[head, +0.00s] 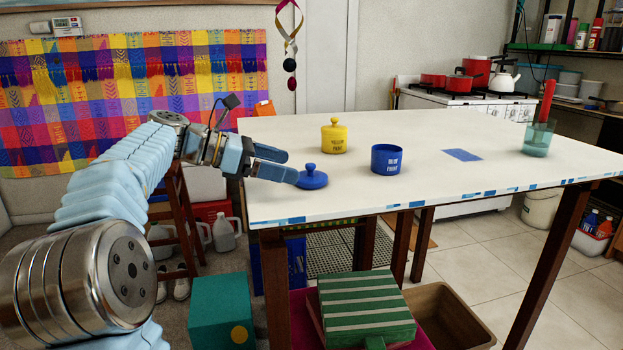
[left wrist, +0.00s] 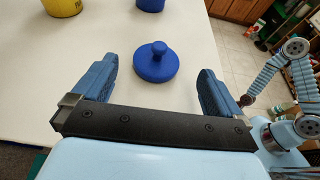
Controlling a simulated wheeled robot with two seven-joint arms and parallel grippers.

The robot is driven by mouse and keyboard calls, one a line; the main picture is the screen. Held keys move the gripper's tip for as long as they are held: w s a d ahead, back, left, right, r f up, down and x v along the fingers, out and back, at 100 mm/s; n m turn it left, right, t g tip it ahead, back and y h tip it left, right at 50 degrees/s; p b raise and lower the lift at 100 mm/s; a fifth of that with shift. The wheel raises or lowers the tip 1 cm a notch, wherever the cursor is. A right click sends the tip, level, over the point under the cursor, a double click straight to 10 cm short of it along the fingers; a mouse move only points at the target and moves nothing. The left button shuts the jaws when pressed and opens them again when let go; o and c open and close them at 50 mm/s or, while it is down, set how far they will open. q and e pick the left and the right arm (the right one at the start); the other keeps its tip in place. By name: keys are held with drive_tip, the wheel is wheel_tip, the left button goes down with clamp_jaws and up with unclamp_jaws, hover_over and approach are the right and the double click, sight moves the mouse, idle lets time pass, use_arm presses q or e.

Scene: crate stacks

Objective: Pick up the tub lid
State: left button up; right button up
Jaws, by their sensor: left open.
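The tub lid (head: 312,180) is a round blue disc with a knob on top. It lies flat on the white table near the left front edge, and in the left wrist view it shows whole (left wrist: 156,66). The blue paint tub (head: 386,161) stands lidless to its right, its top open. My left gripper (head: 291,167) reaches in from the left. It is open and empty, its two fingers pointing at the lid, with the lid just ahead of and between the fingertips in the left wrist view. My right gripper is not clearly seen.
A yellow paint tub (head: 334,138) with its lid on stands behind the blue lid. A blue patch (head: 462,155) lies on the table (head: 430,185), and a glass with a red item (head: 538,138) stands at the right. The table front between is clear.

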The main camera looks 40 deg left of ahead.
sight(303, 176)
use_arm(q)
drive_tip(key=x, duration=0.5)
drive_tip(key=shift+w+f, duration=0.1)
drive_tip(key=shift+w, duration=0.1)
drive_tip(key=shift+c, duration=0.5)
drive_tip(key=c, duration=1)
